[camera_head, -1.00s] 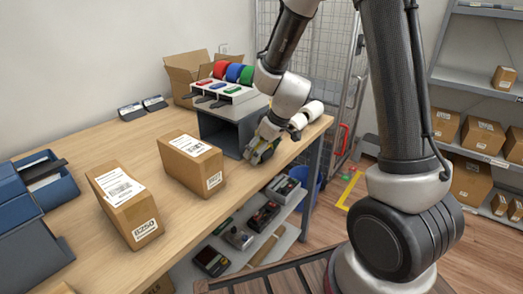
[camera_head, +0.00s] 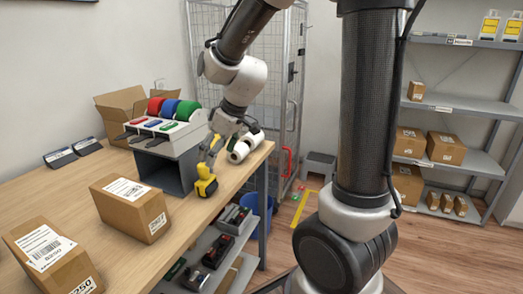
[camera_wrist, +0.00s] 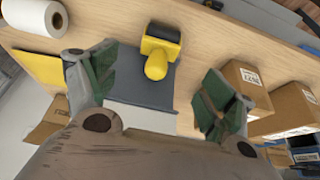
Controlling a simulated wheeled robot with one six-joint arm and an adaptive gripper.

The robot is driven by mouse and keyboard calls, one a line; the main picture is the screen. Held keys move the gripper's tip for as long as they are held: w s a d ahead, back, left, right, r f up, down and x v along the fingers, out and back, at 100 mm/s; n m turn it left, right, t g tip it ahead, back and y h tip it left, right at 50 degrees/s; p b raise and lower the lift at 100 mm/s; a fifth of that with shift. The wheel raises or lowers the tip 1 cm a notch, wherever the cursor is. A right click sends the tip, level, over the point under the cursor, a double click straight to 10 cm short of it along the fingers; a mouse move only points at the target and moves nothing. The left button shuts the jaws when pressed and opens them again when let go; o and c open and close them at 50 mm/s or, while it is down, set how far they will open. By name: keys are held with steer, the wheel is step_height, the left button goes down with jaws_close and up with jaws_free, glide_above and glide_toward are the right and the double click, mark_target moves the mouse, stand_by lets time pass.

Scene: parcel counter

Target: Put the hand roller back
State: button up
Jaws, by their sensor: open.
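The hand roller (camera_head: 206,183), yellow with a dark part, stands on the wooden counter near its front edge, in front of a grey open-fronted box (camera_head: 168,172). In the wrist view the roller (camera_wrist: 160,50) shows its yellow rounded handle pointing towards the camera, beyond and between my fingers. My gripper (camera_head: 211,150) is just above the roller, pointing down. In the wrist view its green-padded fingers (camera_wrist: 158,92) are wide apart with nothing between the pads.
Two cartons (camera_head: 133,208) (camera_head: 52,258) stand at the left. Tape reels (camera_head: 172,106) top the rack above the box. A shelf with several tools (camera_head: 212,252) is below. A wire cage (camera_head: 285,80) stands behind.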

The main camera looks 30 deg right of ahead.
steer(key=s+d+r+m+h, duration=0.1)
steer(key=s+d+r+m, duration=0.1)
steer(key=s+d, duration=0.2)
steer(key=s+d+r+m+h, duration=0.1)
steer(key=s+d+r+m, duration=0.1)
steer(key=s, duration=0.8)
steer(key=s+d+r+m+h, duration=0.1)
steer(key=s+d+r+m, duration=0.2)
steer(key=s, duration=0.5)
steer(key=d+r, duration=0.1)
steer(key=d, duration=0.1)
steer(key=shift+d, duration=0.3)
